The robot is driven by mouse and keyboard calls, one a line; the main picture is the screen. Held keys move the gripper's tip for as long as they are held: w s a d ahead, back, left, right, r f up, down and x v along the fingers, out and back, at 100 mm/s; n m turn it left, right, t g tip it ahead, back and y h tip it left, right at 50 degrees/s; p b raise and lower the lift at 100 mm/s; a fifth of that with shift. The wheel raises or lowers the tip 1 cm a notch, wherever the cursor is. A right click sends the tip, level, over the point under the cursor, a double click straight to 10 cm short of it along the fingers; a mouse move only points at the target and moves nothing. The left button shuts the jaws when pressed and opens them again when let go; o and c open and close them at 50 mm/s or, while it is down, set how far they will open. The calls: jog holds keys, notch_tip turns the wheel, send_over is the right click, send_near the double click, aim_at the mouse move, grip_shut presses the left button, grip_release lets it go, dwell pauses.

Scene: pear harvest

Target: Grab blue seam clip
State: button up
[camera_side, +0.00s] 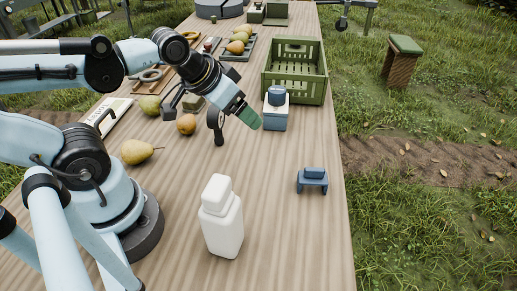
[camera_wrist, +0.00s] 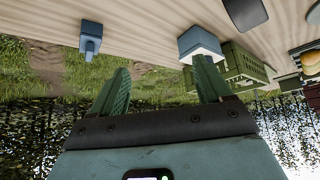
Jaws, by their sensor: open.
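The blue seam clip (camera_side: 312,180) sits on the table near its right edge. It has a small block-like top and short legs below. In the wrist view the clip (camera_wrist: 90,40) shows at the upper left, beyond the left finger. My gripper (camera_side: 248,117) is above the table, up and left of the clip in the side view and well apart from it. In the wrist view my gripper (camera_wrist: 163,82) has its two green fingers spread, with nothing between them.
A blue-and-white box (camera_side: 274,116) with a dark blue top stands just right of my gripper. A green crate (camera_side: 295,88) is behind it. A white bottle (camera_side: 221,225) stands left of the clip. Loose pears (camera_side: 138,151) lie to the left. The table around the clip is clear.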

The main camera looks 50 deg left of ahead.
dwell(0.7)
jog(key=n+g+y, duration=0.1)
jog(key=n+y, duration=0.3)
jog(key=y, duration=0.2)
send_over(315, 171)
jog(key=s+a, duration=0.1)
jog(key=a, duration=0.4)
notch_tip(315, 171, down, 4)
jog(key=d+n, duration=0.1)
jog(key=d+f+y, duration=0.1)
jog(key=d, duration=0.1)
jog(key=d+f+n+y, duration=0.1)
jog(key=d, duration=0.1)
jog(key=shift+s+n+t, duration=0.3)
jog(key=shift+t, duration=0.1)
jog(key=d+n, duration=0.1)
jog(key=s+d+f+n+t+y, duration=0.1)
jog(key=d, duration=0.1)
jog(key=s+d+f+t+y, duration=0.1)
jog(key=shift+s+d+n, duration=0.2)
jog(key=shift+d+n, duration=0.05)
jog(key=shift+n, duration=0.15)
jog(key=shift+x, duration=3.75)
jog(key=shift+c, duration=0.5)
